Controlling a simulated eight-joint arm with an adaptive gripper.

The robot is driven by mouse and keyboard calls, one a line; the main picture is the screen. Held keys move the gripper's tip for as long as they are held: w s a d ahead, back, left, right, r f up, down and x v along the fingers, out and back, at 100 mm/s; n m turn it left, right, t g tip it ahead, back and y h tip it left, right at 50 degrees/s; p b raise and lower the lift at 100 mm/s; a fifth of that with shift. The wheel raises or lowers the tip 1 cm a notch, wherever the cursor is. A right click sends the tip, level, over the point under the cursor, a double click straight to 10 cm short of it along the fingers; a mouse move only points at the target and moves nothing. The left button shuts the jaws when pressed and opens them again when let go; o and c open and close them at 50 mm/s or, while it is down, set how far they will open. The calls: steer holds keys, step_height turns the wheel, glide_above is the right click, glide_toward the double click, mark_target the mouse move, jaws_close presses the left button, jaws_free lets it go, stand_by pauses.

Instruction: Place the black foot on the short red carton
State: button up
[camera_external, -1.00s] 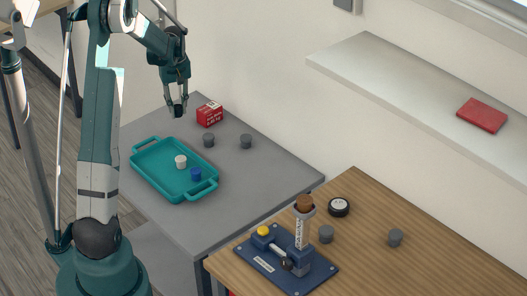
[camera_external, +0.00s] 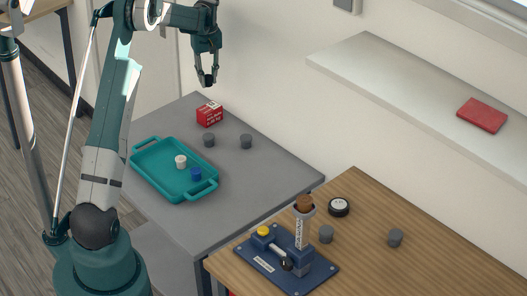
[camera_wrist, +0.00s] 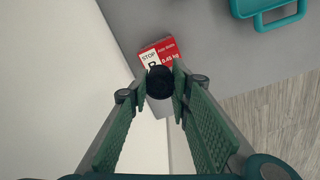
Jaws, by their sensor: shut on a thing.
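My gripper (camera_external: 208,82) is shut on the black foot (camera_external: 208,79), a small dark cylinder between its fingertips. The foot also shows in the wrist view (camera_wrist: 160,82). My gripper holds it in the air above the short red carton (camera_external: 209,114), with a clear gap between them in the external view. The carton, red with a white label, stands on the grey table near the wall. In the wrist view the carton (camera_wrist: 172,50) lies just beyond the foot, which hides part of its near side.
A teal tray (camera_external: 146,169) on the grey table (camera_external: 258,182) holds a white piece (camera_external: 181,161) and a blue piece (camera_external: 196,174). Two grey feet (camera_external: 209,140) (camera_external: 246,141) stand near the carton. A wooden table (camera_external: 443,265) bears a blue fixture (camera_external: 262,265).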

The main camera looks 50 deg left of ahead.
steer(key=shift+f, duration=0.1)
glide_above(209, 107)
steer(key=shift+d+f, duration=0.15)
steer(key=shift+f, duration=2.9)
steer(key=shift+f+b, duration=0.35)
steer(key=shift+f, duration=1.5)
steer(key=shift+f, duration=0.2)
steer(key=o, duration=0.9)
steer(key=shift+c, duration=0.2)
steer(key=shift+r, duration=0.2)
step_height(209, 107, up, 12)
steer(key=shift+p, duration=0.35)
